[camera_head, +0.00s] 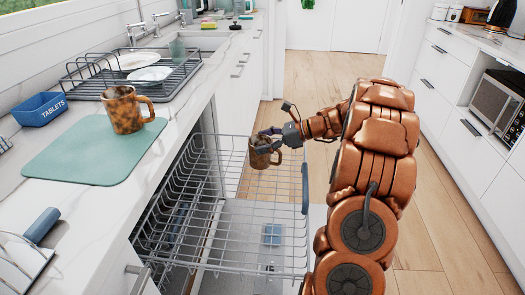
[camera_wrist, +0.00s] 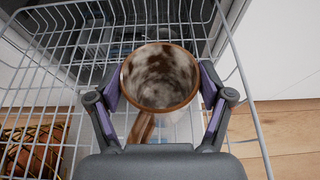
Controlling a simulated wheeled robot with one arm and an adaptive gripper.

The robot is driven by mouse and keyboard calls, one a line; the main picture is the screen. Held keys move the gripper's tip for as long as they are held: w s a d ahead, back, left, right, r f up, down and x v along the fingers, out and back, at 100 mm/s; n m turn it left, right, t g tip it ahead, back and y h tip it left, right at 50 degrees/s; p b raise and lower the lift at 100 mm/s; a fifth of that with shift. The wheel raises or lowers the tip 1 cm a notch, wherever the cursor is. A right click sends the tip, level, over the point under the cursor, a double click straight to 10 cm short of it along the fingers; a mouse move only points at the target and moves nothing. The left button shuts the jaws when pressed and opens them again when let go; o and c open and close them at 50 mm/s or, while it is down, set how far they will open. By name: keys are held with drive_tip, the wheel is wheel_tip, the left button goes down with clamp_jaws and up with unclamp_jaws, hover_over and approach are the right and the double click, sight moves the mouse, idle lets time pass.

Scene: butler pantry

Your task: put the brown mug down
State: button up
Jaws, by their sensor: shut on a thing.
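The brown mug (camera_head: 262,155) is in my gripper (camera_head: 274,138), held over the pulled-out upper dishwasher rack (camera_head: 222,238). In the wrist view the mug (camera_wrist: 160,78) sits between the two fingers (camera_wrist: 160,95), its open top facing the camera and its handle pointing toward the gripper body. Its inside looks stained brown and white. The rack wires (camera_wrist: 58,50) show around and beneath it. I cannot tell whether the mug's base touches the wires. A second mug, mottled brown and orange (camera_head: 124,110), stands upright on the green mat on the counter.
The green mat (camera_head: 75,160) has free room around the mottled mug. A blue "TABLETS" box (camera_head: 40,108) and a dish rack with plates (camera_head: 150,75) stand nearby. The upper rack looks mostly empty. Drawers and a microwave (camera_head: 497,100) are at the right.

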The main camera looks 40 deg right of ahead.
drive_tip(key=shift+w, duration=0.15)
drive_tip(key=shift+w+f, duration=0.1)
drive_tip(key=shift+f, duration=0.25)
drive_tip(key=shift+f+b, duration=0.5)
drive_tip(key=shift+f, duration=0.9)
drive_tip(key=shift+f, duration=0.1)
drive_tip(key=o, duration=1.7)
drive_tip(key=shift+d+f, duration=0.1)
drive_tip(key=shift+d+r, duration=0.1)
drive_tip(key=shift+r, duration=0.2)
drive_tip(key=p+v, duration=0.2)
drive_tip(key=v, duration=0.9)
drive_tip(key=shift+s+d+r, duration=0.15)
drive_tip(key=shift+s+d, duration=0.15)
